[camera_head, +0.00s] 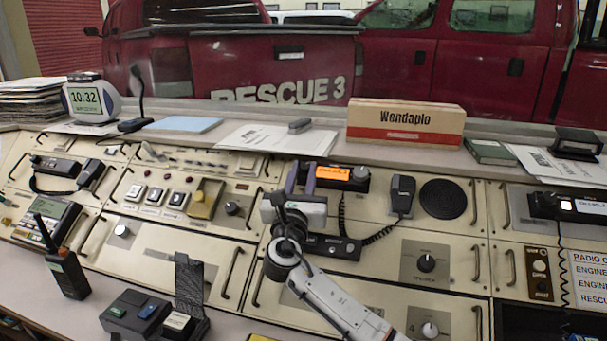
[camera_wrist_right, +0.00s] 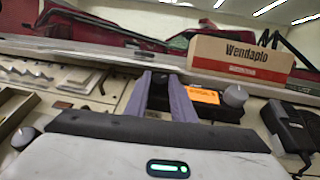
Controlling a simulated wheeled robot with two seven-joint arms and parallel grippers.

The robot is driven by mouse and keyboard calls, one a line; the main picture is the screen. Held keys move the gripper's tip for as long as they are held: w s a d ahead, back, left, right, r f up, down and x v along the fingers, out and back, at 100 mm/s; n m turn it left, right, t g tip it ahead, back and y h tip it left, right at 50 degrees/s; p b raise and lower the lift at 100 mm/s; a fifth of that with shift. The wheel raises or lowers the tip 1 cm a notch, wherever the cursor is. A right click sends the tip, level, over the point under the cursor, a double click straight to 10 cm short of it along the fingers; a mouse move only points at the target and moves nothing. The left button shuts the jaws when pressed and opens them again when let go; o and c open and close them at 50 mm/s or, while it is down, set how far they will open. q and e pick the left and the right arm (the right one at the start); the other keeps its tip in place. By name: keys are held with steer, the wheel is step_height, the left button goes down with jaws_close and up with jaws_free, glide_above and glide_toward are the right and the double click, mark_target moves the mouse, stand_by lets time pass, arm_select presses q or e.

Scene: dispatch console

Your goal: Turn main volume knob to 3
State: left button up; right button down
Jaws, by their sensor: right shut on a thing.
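My right gripper (camera_head: 301,176) reaches from the lower right to the left end of the radio with the orange display (camera_head: 343,174). Its two purple fingers, also in the right wrist view (camera_wrist_right: 169,95), are shut on a knob at the radio's left end. The fingers hide most of that knob, and I cannot read its setting or label. The radio's other knob (camera_wrist_right: 235,95), grey and round, is free to the right of the display. My left gripper is not in view.
A handset (camera_head: 402,194) with a coiled cord hangs right of the radio, beside a round black speaker (camera_head: 443,199). A box marked Wendaplo (camera_head: 405,123) stands on the ledge behind. A walkie-talkie (camera_head: 66,270) and dark boxes (camera_head: 137,313) stand at the front left.

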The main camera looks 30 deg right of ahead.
steer(key=c, duration=1.8)
jaws_free()
steer(key=v, duration=1)
steer(key=shift+s+f, duration=0.1)
steer(key=shift+s, duration=0.1)
